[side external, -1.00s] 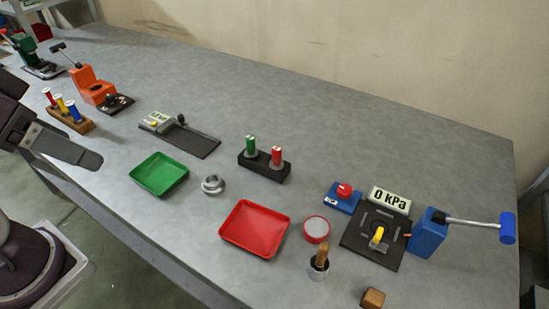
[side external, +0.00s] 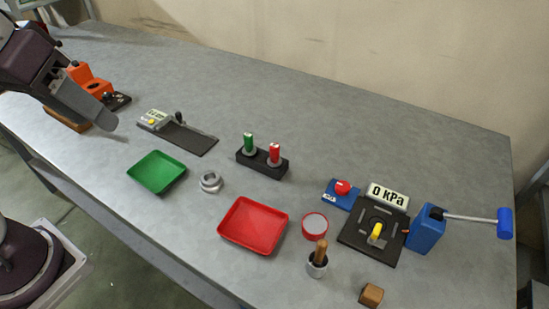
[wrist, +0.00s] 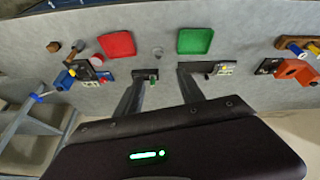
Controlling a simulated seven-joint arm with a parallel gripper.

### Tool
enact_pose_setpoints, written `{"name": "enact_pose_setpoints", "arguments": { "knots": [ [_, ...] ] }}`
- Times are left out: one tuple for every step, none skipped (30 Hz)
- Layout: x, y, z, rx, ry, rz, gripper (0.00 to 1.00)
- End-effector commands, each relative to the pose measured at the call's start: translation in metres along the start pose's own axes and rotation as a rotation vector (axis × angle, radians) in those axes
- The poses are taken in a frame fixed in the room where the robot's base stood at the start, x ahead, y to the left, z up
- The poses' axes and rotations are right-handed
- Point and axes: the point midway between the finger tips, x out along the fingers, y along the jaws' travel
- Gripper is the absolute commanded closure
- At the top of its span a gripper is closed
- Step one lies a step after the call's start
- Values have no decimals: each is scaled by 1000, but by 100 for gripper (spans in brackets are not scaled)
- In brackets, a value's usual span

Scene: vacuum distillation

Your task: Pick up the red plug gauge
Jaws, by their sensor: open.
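The red plug gauge (side external: 274,153) stands upright in a black holder (side external: 266,169), just right of the green plug gauge (side external: 248,141). In the wrist view the holder (wrist: 148,72) shows beside one fingertip, with the green gauge (wrist: 153,78); I cannot make out the red gauge there. My gripper (side external: 112,123) is at the far left in the side view, well left of the holder and above the table. In the wrist view its two fingers (wrist: 159,72) are spread wide with nothing between them.
A red tray (side external: 227,240), a green tray (side external: 157,188) and a metal ring (side external: 210,182) lie in front of the holder. A small digital gauge on a dark plate (side external: 190,139) is to its left. The table behind is clear.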

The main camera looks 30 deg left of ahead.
Motion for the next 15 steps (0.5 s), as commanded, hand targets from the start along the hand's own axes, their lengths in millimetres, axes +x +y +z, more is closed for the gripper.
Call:
{"name": "enact_pose_setpoints", "arguments": {
  "knots": [
    [7,10,-29,-88,-45,0,54],
    [12,18,-46,-152,-70,-3,54],
    [23,27,-68,-240,-104,-11,54],
    [34,35,-84,-307,-128,-19,54],
    [46,44,-100,-374,-153,-31,54],
    [66,56,-119,-464,-184,-50,54],
    [83,65,-131,-532,-207,-69,54],
    [102,74,-142,-598,-227,-90,54],
    [128,86,-154,-686,-252,-121,54],
    [149,95,-161,-747,-267,-145,54],
    [169,103,-166,-805,-279,-170,54],
    [195,113,-169,-875,-293,-202,54],
    [212,119,-171,-923,-300,-224,54],
    [229,125,-170,-965,-306,-246,54],
    [247,131,-169,-1012,-312,-270,54]
  ]
}}
